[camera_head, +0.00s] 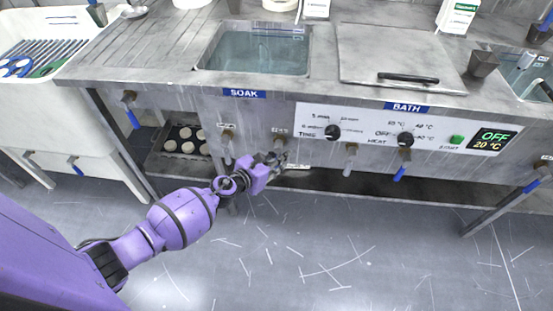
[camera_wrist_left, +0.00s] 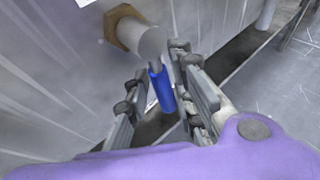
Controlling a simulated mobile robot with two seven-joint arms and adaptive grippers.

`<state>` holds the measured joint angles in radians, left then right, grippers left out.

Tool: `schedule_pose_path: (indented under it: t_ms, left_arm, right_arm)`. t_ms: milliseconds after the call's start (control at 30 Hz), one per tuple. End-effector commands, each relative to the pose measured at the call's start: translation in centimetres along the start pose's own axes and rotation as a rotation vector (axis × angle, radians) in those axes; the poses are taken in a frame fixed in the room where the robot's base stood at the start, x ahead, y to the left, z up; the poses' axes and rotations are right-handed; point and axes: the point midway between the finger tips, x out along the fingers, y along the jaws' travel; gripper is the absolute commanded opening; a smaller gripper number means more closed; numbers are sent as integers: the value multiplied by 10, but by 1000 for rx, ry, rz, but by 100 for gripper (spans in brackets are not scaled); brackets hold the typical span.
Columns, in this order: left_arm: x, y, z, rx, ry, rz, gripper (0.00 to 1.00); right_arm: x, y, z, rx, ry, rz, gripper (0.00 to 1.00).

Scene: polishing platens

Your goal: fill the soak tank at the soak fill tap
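The soak tank (camera_head: 255,52) is a rectangular basin set in the steel counter above the blue SOAK label (camera_head: 244,93). Its inside looks blue-grey; I cannot tell the liquid level. Two taps sit on the front panel below it, a left one (camera_head: 228,136) and a right one (camera_head: 279,141); their small tags are unreadable. My left gripper (camera_head: 272,161) is at the right one. In the left wrist view, this tap's blue lever (camera_wrist_left: 162,90) hangs down between the open fingers (camera_wrist_left: 160,108), with gaps visible beside it. My right gripper is not in view.
A bath with a closed lid (camera_head: 390,55) and a control panel (camera_head: 405,133) reading OFF and 20 °C lie to the right. A white sink (camera_head: 50,100) stands at left. A low shelf with several round pieces (camera_head: 180,145) is below. The floor in front is clear.

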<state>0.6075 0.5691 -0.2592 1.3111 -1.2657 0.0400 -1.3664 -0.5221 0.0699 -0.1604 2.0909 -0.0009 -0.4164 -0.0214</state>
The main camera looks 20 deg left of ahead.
Motion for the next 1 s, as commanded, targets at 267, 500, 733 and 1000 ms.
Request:
schedule_pose_path:
  t_ms: [267, 500, 733, 1000]
  left_arm:
    - [-26, 1, -2, 5, 3, -2, 23]
    - [-79, 0, -1, 2, 3, -2, 23]
    - [-112, 0, -1, 0, 1, 0, 23]
    - [-120, 0, 0, 1, -1, 1, 23]
  right_arm:
    - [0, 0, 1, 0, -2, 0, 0]
    - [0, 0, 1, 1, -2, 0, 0]
    - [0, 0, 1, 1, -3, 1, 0]
    - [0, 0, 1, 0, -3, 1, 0]
